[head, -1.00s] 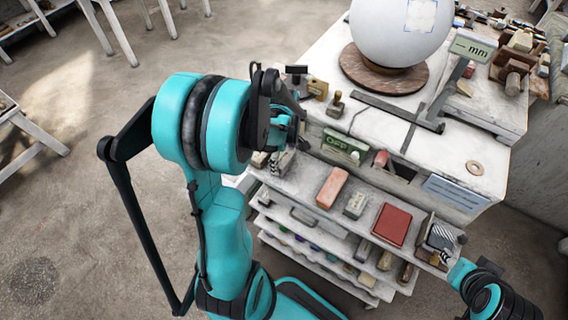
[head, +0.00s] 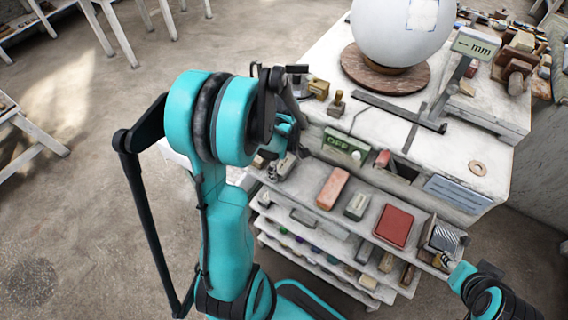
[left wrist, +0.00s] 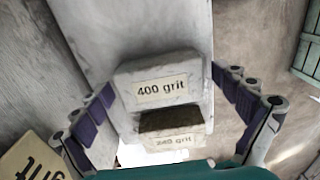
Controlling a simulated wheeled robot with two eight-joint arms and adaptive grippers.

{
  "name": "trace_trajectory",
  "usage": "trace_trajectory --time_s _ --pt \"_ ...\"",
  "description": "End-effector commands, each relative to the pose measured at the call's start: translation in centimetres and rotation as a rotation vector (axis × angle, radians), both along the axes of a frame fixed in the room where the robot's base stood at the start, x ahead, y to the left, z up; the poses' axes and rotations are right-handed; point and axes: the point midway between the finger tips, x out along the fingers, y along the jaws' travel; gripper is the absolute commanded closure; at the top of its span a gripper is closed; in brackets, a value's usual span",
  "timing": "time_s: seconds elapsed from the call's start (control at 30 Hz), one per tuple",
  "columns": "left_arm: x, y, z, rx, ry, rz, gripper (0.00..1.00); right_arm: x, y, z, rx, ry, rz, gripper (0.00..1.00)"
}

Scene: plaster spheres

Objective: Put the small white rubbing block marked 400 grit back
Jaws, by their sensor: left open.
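The white rubbing block marked 400 grit (left wrist: 165,108) shows in the middle of the left wrist view, its label facing the camera. It lies between the spread fingers of my left gripper (left wrist: 168,115), with a gap on both sides. My left gripper is open and empty. In the head view my left gripper (head: 292,146) is over the left end of the upper shelf, largely hidden by its own arm. My right gripper (head: 447,262) is near the right end of that shelf; its fingers are unclear.
A dark-topped block with a blurred grit label (left wrist: 170,128) adjoins the 400 block. A beige lettered block (left wrist: 28,160) is at lower left. A white sphere (head: 400,30) stands above.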

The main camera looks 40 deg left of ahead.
Motion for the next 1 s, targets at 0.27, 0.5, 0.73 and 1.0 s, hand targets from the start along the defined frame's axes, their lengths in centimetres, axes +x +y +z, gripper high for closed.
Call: trace_trajectory --time_s 0.27,0.5,0.73,1.0 --pt "0.0 0.0 3.3 0.000 0.000 0.000 0.02 0.0 0.0 1.3 0.000 0.000 0.000 0.60" --pt "0.0 0.0 8.8 0.000 0.000 0.000 0.02 0.0 0.0 2.8 0.000 0.000 0.000 0.60" --pt "0.0 0.0 11.8 0.000 0.000 0.000 0.02 0.0 0.0 3.5 0.000 0.000 0.000 0.60" --pt "-0.7 -3.8 14.8 0.052 -0.099 -0.303 0.02 0.0 0.0 3.5 0.000 0.000 0.000 0.60"
